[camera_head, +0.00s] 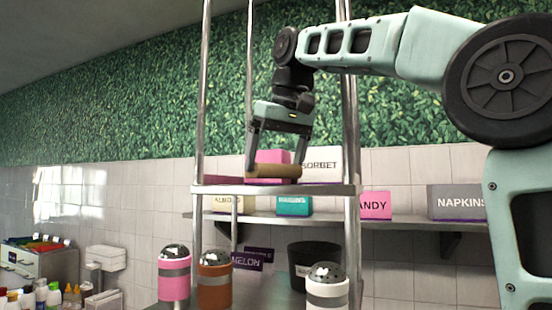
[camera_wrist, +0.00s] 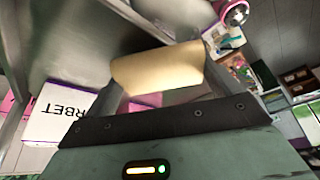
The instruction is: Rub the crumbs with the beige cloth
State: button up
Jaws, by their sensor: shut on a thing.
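My gripper (camera_head: 274,172) is shut on the beige cloth (camera_head: 281,172), which looks like a rolled or folded tan piece between the fingers. In the head view the cloth is at the top metal shelf (camera_head: 275,190), low over its surface or touching it; I cannot tell which. In the wrist view the cloth (camera_wrist: 157,68) spans the space between the two fingers of my gripper (camera_wrist: 155,75). I cannot make out any crumbs in either view.
Pink boxes (camera_head: 268,157) and a SORBET box (camera_head: 321,163) stand close behind my gripper. Metal posts (camera_head: 349,120) flank the shelf. A wall shelf (camera_head: 430,219) holds a NAPKINS box (camera_head: 457,202). Shakers (camera_head: 174,275) with metal tops stand below.

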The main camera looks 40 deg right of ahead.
jog(key=shift+f+b, duration=0.5)
jog(key=shift+f, duration=0.2)
jog(key=shift+d+r, duration=0.1)
jog(key=shift+w+d+r+p, duration=0.15)
jog(key=shift+w+d+p, duration=0.45)
jog(key=shift+d, duration=0.2)
jog(key=shift+w+d+f, duration=0.1)
jog(key=shift+w+d, duration=0.4)
jog(key=shift+d, duration=0.2)
jog(key=shift+w+d+f, duration=0.1)
jog(key=shift+w+d, duration=0.35)
jog(key=shift+d, duration=0.2)
jog(key=shift+d, duration=0.1)
